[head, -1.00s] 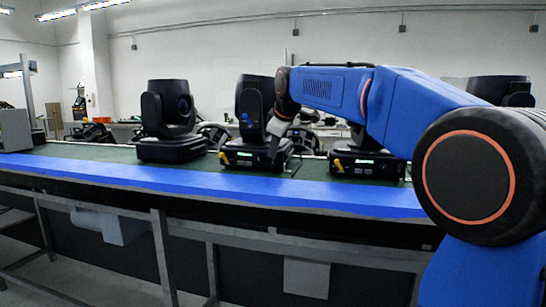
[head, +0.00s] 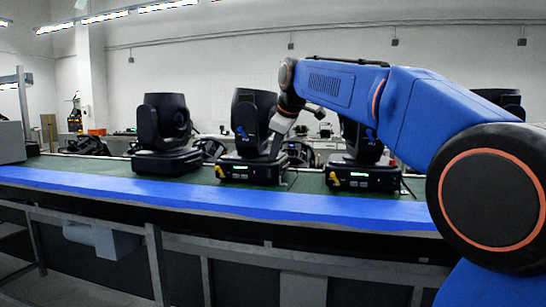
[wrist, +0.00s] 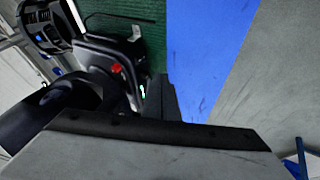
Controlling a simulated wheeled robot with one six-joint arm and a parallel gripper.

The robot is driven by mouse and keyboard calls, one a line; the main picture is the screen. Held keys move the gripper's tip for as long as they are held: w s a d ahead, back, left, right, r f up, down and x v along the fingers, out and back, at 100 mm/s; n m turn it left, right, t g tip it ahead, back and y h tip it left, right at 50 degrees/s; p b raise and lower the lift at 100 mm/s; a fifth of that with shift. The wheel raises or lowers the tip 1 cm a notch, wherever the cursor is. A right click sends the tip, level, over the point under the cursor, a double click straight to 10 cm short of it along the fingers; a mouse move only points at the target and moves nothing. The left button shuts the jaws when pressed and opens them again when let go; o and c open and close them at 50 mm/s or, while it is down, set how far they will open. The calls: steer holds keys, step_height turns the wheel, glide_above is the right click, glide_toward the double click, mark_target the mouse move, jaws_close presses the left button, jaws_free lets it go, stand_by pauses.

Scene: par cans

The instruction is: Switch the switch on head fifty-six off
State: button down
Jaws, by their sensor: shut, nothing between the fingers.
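Three black moving-head lights stand in a row on the bench: a left one (head: 165,140), a middle one (head: 248,167) and a right one (head: 362,176). The middle and right bases show small lit green displays and yellow plugs. No number can be read on any of them, so I cannot tell which is fifty-six. My gripper (head: 276,148) is at the right front of the middle light, its fingertips small and partly hidden. In the wrist view a dark finger (wrist: 161,100) is beside a light's base (wrist: 105,55), which carries a red round part (wrist: 116,68) and a green display. Contact and the switch's position are unclear.
The bench has a green top (head: 100,168) and a blue front strip (head: 130,195). Another dark light (head: 500,100) shows behind my arm at the right. A grey box (head: 12,142) stands at the left end. Green surface is free between the left and middle lights.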

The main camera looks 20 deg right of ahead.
mark_target(269, 174)
steer(key=shift+s+d+f, duration=0.1)
steer(key=shift+f, duration=0.25)
steer(key=x, duration=0.9)
steer(key=shift+f, duration=0.4)
steer(key=w, duration=0.1)
steer(key=w+d, duration=0.1)
steer(key=w, duration=0.1)
steer(key=shift+d+f, duration=0.15)
steer(key=shift+f, duration=0.15)
steer(key=shift+w+d, duration=0.25)
steer(key=shift+w, duration=0.1)
